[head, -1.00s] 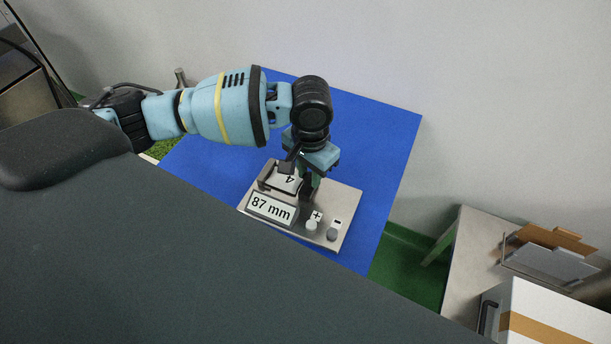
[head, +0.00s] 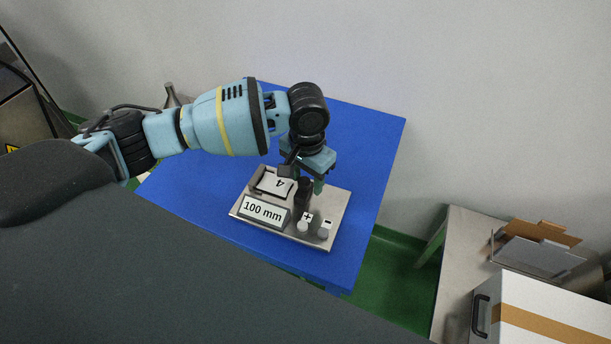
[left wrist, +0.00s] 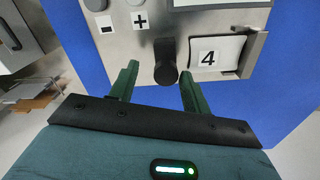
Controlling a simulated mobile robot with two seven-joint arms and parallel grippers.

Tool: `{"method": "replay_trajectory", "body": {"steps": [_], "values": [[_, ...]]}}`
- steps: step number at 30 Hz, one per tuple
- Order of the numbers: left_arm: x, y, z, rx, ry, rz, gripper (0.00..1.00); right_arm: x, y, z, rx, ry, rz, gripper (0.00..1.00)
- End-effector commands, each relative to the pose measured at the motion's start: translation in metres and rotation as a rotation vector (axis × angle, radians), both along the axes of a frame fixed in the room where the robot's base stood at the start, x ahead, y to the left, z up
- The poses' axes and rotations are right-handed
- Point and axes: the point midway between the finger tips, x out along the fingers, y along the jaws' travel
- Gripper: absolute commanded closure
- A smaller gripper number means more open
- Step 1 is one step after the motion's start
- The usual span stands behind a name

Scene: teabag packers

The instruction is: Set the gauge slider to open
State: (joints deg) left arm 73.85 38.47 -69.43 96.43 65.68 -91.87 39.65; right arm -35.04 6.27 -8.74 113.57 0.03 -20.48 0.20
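The gauge (head: 335,205) is a grey metal plate on a blue table. Its display (head: 262,212) reads "100 mm". A card marked 4 (head: 272,184) lies in a holder at its far left; the card also shows in the left wrist view (left wrist: 212,56). The black upright slider knob (head: 303,198) stands right of the card, with a gap between them in the left wrist view. My left gripper (head: 305,178) is over the plate. In the left wrist view its green fingers (left wrist: 158,72) are apart, one on each side of the knob (left wrist: 165,62), with visible gaps. My right gripper is not in view.
Plus (head: 303,226) and minus (head: 325,232) buttons sit at the plate's front right. The blue table (head: 365,170) is clear around the gauge. A side table (head: 462,240) at right holds a white box with a tan band (head: 545,300) and an open carton (head: 545,243).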

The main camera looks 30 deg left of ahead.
Motion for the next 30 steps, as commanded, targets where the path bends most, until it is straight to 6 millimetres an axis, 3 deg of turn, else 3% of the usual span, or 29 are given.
{"method": "replay_trajectory", "body": {"steps": [8,21,30], "values": [[0.001,0.001,0.004,0.003,-0.002,0.003,0.52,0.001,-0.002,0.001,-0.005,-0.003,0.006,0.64],[0.001,0.000,0.067,0.002,-0.004,0.001,0.52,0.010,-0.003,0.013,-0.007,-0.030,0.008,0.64],[0.000,0.000,0.078,0.002,0.001,0.001,0.52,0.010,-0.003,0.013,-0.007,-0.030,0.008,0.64]]}}
